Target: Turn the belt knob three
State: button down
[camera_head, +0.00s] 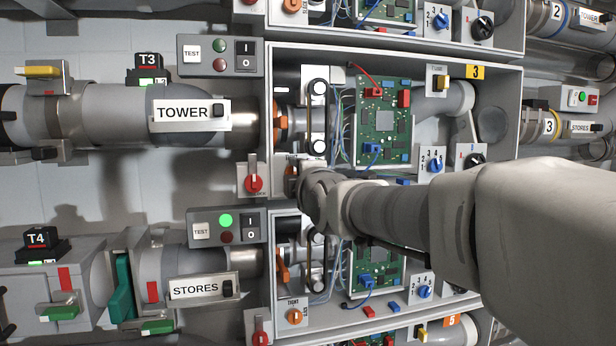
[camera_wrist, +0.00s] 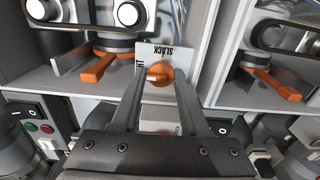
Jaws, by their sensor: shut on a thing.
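Belt knob three, an orange knob (camera_wrist: 161,72), sits on a white plate (camera_wrist: 170,50) marked SLACK, with part of a second word at its left edge. In the wrist view the lettering is turned over and a pale mark on the knob points left. My gripper (camera_wrist: 160,82) has its two fingers on either side of the knob, shut on it. In the head view my gripper (camera_head: 301,181) is at the lower left corner of bay three, tagged with a yellow 3 (camera_head: 475,72). It hides most of the knob there.
A red-handled switch (camera_head: 254,183) is just left of my gripper. Above are the bay's belt (camera_head: 309,118) and an orange lever (camera_head: 282,126). A green circuit board (camera_head: 384,122) is to the right. The bay below has a similar orange knob (camera_head: 295,316).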

jog(key=c, duration=0.7)
grip_release()
jog(key=shift+p+v, duration=1.2)
jog(key=shift+v, duration=7.5)
